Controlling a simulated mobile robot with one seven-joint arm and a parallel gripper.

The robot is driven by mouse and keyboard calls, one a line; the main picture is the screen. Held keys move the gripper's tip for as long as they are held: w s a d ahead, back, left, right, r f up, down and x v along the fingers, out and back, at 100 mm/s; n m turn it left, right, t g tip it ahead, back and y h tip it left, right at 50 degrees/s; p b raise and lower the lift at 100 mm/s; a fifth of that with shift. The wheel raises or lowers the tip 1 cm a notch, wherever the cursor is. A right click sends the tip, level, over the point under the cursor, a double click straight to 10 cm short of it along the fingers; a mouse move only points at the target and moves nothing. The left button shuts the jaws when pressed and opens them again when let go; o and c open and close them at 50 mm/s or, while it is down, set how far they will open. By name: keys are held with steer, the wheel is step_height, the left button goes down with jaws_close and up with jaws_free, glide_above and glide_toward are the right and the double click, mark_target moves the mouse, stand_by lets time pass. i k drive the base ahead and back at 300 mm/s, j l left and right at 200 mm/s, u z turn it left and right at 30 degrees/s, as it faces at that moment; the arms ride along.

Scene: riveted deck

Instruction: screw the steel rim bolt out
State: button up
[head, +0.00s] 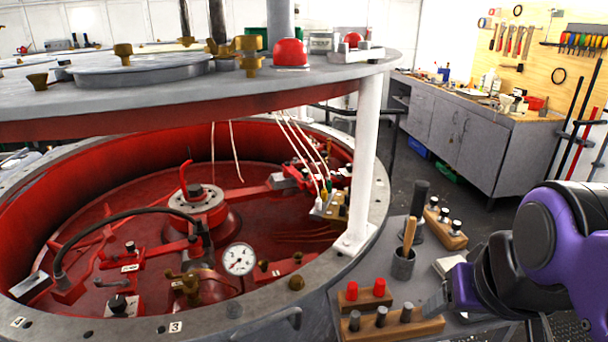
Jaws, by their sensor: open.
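The large round red vessel has a grey flanged rim (377,208) with numbered tags and dark holes along its near edge. A small grey round piece (234,311) on the near rim may be the steel rim bolt; it is too small to tell. My gripper (436,302) is at the lower right, over the side bench, well apart from the rim pieces. It is open, with nothing visible held; my purple wrist hides part of it.
The bench holds a wooden block with red caps (365,297), a block with steel pegs (390,324), another peg block (446,228) and a cup with a wooden handle (403,264). A white post (364,160) and raised grey lid (200,95) overhang the vessel.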

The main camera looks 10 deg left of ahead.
mark_target(234, 308)
steer(key=u, duration=1.3)
steer(key=j+z, duration=0.1)
steer(key=j, duration=0.15)
steer(key=k+j+z, duration=0.15)
steer(key=i+j, duration=0.15)
steer(key=j, duration=0.15)
steer(key=i+j, duration=0.1)
steer(key=j, duration=0.25)
steer(key=i+j, duration=0.15)
steer(key=j, duration=0.15)
steer(key=i+j, duration=0.1)
steer(key=j, duration=0.25)
steer(key=j+z, duration=0.1)
steer(key=z, duration=0.25)
steer(key=j+z, duration=0.1)
steer(key=z, duration=0.25)
steer(key=j+z, duration=0.1)
steer(key=z, duration=0.25)
steer(key=i, duration=0.05)
